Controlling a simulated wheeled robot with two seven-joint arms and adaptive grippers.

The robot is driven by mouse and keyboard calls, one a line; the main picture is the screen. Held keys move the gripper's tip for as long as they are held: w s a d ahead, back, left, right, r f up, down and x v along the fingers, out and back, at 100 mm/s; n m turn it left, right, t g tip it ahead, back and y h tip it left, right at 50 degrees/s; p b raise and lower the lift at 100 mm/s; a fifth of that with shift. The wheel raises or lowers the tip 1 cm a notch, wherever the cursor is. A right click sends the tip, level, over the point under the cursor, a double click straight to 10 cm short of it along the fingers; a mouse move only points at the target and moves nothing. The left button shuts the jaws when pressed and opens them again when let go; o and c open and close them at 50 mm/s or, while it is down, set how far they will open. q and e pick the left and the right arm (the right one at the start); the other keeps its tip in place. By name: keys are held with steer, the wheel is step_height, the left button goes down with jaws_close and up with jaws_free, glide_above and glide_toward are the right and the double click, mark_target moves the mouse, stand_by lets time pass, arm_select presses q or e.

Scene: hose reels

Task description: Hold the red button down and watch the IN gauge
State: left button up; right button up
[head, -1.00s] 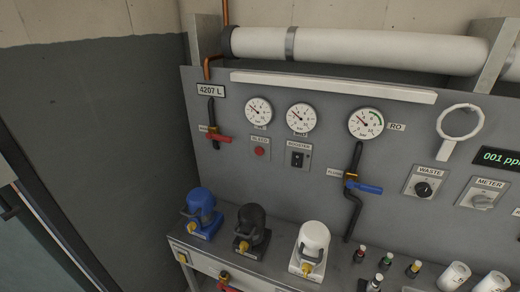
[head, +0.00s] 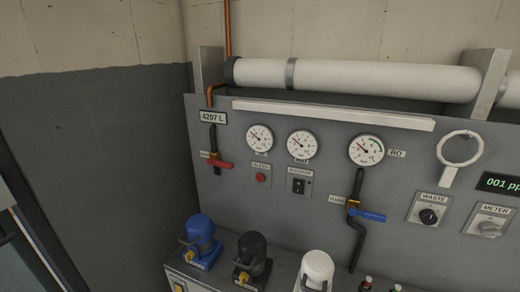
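The red button (head: 261,177) is a small round button on a labelled plate on the grey panel, below the leftmost gauge. The small labels under the left and middle gauges are too blurred to read surely, so I cannot tell which is IN. Nothing touches the button. Neither of my grippers is in view.
A red-handled valve (head: 219,163) is left of the button; a black switch (head: 299,186) is right of it. A blue-handled valve (head: 367,214) is further right. Blue (head: 201,240), black (head: 252,258) and white (head: 317,270) housings stand on the bench below. The panel front is clear.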

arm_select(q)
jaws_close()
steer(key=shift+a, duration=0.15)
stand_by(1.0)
